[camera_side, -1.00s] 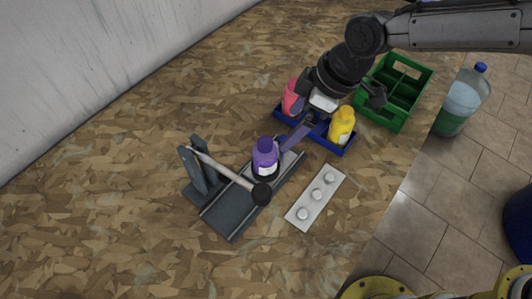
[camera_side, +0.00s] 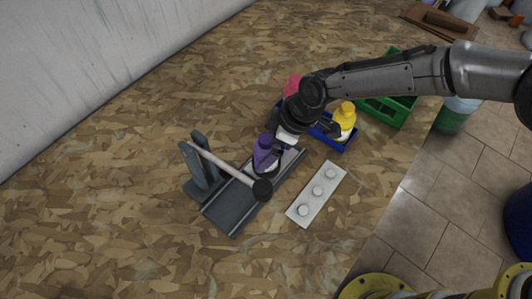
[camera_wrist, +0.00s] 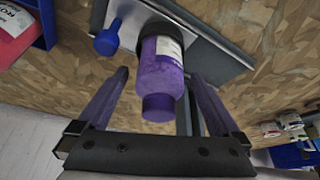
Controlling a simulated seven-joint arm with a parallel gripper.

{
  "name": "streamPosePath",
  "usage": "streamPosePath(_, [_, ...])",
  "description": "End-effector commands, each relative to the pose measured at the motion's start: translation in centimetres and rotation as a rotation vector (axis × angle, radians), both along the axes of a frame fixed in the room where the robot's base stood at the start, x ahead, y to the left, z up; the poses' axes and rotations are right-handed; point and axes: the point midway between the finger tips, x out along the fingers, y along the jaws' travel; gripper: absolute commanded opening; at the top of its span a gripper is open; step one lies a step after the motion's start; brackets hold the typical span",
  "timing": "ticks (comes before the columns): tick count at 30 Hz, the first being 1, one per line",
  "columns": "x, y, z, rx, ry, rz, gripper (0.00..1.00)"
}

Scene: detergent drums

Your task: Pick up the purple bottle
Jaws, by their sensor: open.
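The purple bottle (camera_side: 265,152) with a white label stands on the grey rail fixture (camera_side: 235,205) in the side view. My gripper (camera_side: 280,142) is right beside it, on its upper right, and partly covers it. In the wrist view the purple bottle (camera_wrist: 160,70) lies between the two open fingers of my gripper (camera_wrist: 158,76), cap toward the camera. Gaps show between the bottle and both fingers near their bases; contact at the tips cannot be told.
A blue tray (camera_side: 338,147) holds a yellow bottle (camera_side: 344,115) and a pink bottle (camera_side: 291,86). A white plate with knobs (camera_side: 317,193) lies at right; a green crate (camera_side: 385,112) stands behind.

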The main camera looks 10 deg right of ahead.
Motion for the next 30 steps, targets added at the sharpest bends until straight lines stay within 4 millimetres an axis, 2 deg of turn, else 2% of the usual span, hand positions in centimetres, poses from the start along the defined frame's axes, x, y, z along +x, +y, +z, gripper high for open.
streamPosePath(4, [0.18,0.55,-1.17,0.001,-0.002,0.001,1.00])
streamPosePath(11, [0.19,0.60,-1.31,0.001,-0.002,0.001,1.00])
streamPosePath(14, [0.19,0.59,-1.29,0.001,-0.002,0.001,0.86])
streamPosePath(28, [0.19,0.58,-1.26,0.001,-0.002,0.001,0.01])
streamPosePath(30, [0.24,0.62,-1.16,0.003,-0.003,0.000,0.00])
